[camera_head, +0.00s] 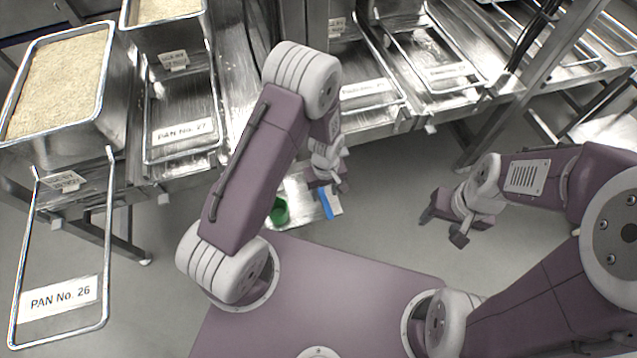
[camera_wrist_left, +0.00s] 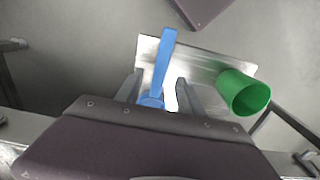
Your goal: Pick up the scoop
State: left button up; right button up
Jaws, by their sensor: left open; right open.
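A blue long-handled tool, which looks like the scoop (camera_wrist_left: 163,62), lies on a small metal tray (camera_wrist_left: 215,58). In the head view its blue part (camera_head: 333,201) shows just below my left gripper. A green cup (camera_wrist_left: 243,93) is to its right in the left wrist view, and it also shows in the head view (camera_head: 280,211). My left gripper (camera_head: 328,184) is open above the tray. In the left wrist view its fingers (camera_wrist_left: 157,90) are on either side of the blue tool, and its lower end is hidden by the gripper body. My right gripper (camera_head: 445,225) is open and empty over the floor.
A pan of rice (camera_head: 60,85) stands at the upper left, with another pan (camera_head: 165,8) behind. Metal counters with labelled empty pans (camera_head: 185,115) and wire frames (camera_head: 60,335) line the left and back. Clear grey floor (camera_head: 390,175) lies between the grippers.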

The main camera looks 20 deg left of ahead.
aim_at(324, 199)
pick_arm(q)
jog(key=shift+f, duration=0.1)
notch_tip(324, 199, down, 4)
jog(key=shift+s+f+b, duration=0.1)
jog(key=shift+f+b, duration=0.05)
jog(key=shift+b, duration=0.3)
jog(key=shift+f, duration=0.35)
jog(key=shift+c, duration=0.9)
grip_shut()
